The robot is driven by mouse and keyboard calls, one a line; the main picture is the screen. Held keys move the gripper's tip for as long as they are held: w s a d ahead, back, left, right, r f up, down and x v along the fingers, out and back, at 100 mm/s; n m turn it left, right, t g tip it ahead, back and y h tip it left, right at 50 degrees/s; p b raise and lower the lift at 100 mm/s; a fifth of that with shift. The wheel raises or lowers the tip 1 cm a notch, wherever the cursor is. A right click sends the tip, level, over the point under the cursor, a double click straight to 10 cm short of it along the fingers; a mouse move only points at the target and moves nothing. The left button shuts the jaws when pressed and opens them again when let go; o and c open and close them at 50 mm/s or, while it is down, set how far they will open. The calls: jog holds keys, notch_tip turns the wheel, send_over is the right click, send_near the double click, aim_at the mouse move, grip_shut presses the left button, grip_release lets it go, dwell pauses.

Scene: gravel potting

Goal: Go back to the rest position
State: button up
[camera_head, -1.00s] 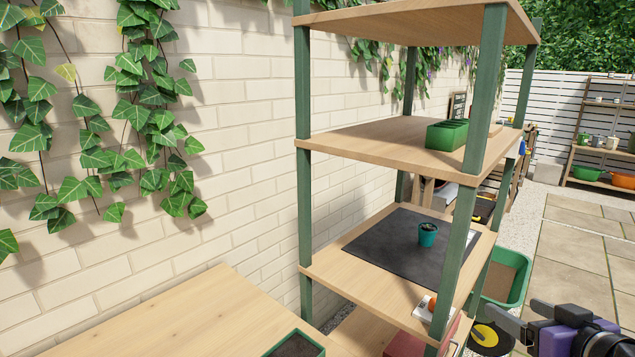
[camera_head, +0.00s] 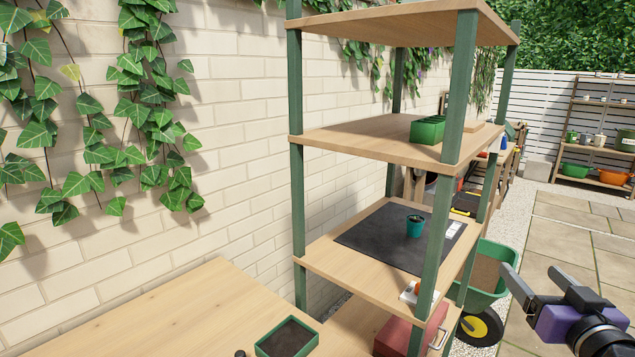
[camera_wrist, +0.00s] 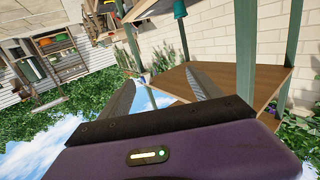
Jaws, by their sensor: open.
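My gripper (camera_head: 532,279) is at the lower right of the head view, with its two grey fingers apart and nothing between them. It is over the paving, to the right of the wooden shelf rack (camera_head: 375,138), and apart from it. In the wrist view my gripper (camera_wrist: 165,92) shows a finger on each side and an empty gap. The wrist picture is turned, with sky at the bottom and a rack board (camera_wrist: 225,82) behind the fingers. A small teal pot with a plant (camera_head: 414,227) stands on a dark mat (camera_head: 375,238) on the rack's middle shelf.
A green planter (camera_head: 427,130) stands on the shelf above. A red box (camera_head: 392,337) sits on the low shelf. A green wheelbarrow (camera_head: 487,285) stands just left of my gripper. A soil-filled tray (camera_head: 287,338) is on the near wooden table (camera_head: 170,315). Paving (camera_head: 575,235) on the right is open.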

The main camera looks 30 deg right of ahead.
jog(key=s+a+f+n+t+y, duration=0.1)
jog(key=s+a+f+n+y, duration=0.3)
jog(key=a, duration=0.6)
jog(key=s+a+f+m+t, duration=0.1)
jog(key=s+a+f, duration=0.1)
jog(key=a+f, duration=0.5)
jog(key=s+a+f+n+t+y, duration=0.1)
jog(key=s+a+f+n+y, duration=0.15)
jog(key=a, duration=0.95)
jog(key=s+a+f+n+g+y, duration=0.2)
jog(key=s+a+f+y, duration=0.2)
jog(key=s, duration=0.4)
jog(key=a+f, duration=0.1)
jog(key=a, duration=0.1)
jog(key=shift+s+a, duration=0.25)
jog(key=shift+a, duration=0.1)
jog(key=shift+f, duration=0.1)
